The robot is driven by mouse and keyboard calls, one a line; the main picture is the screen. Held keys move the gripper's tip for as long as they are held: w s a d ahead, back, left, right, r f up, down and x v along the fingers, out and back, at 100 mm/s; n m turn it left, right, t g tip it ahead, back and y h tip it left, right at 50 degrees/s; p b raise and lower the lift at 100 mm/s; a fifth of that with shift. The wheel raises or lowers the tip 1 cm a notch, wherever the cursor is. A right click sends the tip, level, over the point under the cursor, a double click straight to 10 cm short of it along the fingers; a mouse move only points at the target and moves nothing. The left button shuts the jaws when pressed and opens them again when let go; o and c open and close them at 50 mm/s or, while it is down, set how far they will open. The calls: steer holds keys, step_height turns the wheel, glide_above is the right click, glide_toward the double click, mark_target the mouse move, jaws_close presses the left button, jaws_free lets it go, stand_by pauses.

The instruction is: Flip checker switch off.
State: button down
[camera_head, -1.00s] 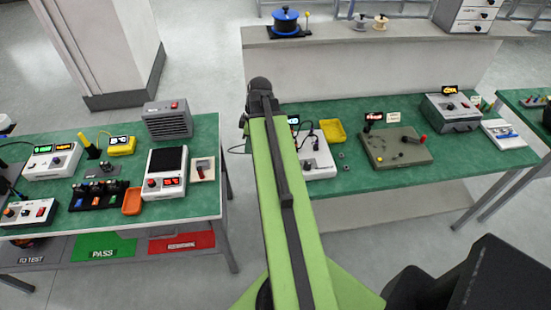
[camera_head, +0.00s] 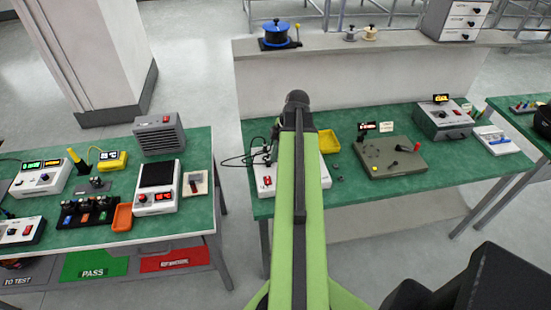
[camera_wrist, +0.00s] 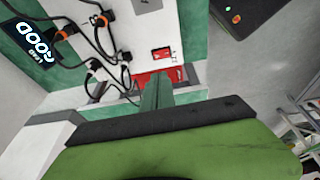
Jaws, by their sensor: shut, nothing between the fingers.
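The checker (camera_head: 266,176) is a white box on the green right-hand table, partly hidden behind my arm. In the wrist view the checker (camera_wrist: 130,35) fills the upper middle, with black and orange cables plugged in and a dark display (camera_wrist: 35,40) reading GOOD. A red rocker switch (camera_wrist: 162,54) sits near its edge; its position is too small to tell. My gripper (camera_wrist: 157,80) is shut and empty, its tip just below the switch in the picture. Whether it touches the checker cannot be told. In the head view my gripper is hidden by the arm.
A yellow tray (camera_head: 328,141) and a grey-green box (camera_head: 392,157) with a red knob stand right of the checker. Loose cables lie at its left. A gap of floor separates the left table (camera_head: 190,222), which is crowded with instruments.

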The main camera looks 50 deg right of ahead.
mark_target(268, 178)
steer(key=b+x, duration=0.2)
steer(key=x, duration=0.1)
steer(key=b+x, duration=0.6)
steer(key=x, duration=0.1)
steer(key=shift+s+d+f, duration=0.1)
steer(key=shift+s+d, duration=0.15)
steer(key=shift+d, duration=0.1)
steer(key=shift+w+d+f+b, duration=0.1)
steer(key=shift+f+b, duration=0.3)
steer(key=shift+b, duration=0.15)
steer(key=shift+r, duration=0.1)
